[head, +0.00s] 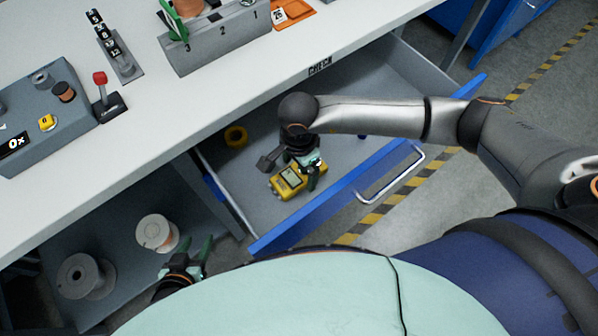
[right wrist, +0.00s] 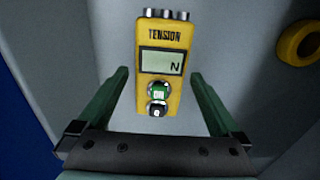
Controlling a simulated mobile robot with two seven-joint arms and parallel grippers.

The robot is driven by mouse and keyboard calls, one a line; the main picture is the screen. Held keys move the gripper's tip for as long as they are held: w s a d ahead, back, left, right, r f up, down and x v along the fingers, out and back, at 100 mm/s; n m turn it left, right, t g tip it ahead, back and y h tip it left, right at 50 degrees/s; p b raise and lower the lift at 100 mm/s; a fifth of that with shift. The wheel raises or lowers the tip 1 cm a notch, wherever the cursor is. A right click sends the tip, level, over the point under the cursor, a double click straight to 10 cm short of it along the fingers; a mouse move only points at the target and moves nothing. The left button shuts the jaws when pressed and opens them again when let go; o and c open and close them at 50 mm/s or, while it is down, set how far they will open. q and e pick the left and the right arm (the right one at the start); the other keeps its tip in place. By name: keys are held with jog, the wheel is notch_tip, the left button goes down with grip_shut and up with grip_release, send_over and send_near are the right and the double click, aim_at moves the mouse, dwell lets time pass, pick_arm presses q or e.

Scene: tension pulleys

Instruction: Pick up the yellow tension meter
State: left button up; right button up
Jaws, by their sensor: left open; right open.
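The yellow tension meter (head: 287,184) lies in the open drawer, near its blue front. In the right wrist view the meter (right wrist: 162,95) shows its screen with an "N", a green button and a dark button, and metal knobs at its top end. My right gripper (head: 312,175) reaches down into the drawer over the meter. Its green fingers (right wrist: 162,100) are open, one on each side of the meter's lower end, with gaps to both sides. My left gripper (head: 197,258) is open and empty at the lower left, near the spools.
The drawer's blue front (head: 330,190) and grey walls surround the meter. A yellow ring (head: 236,136) lies in the drawer, left of the meter. A white spool (head: 156,233) and a grey spool (head: 86,276) stand at the lower left. The white worktop (head: 150,110) overhangs the drawer's back.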

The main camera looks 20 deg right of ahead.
jog(key=shift+f, duration=0.6)
grip_shut()
dwell(0.4)
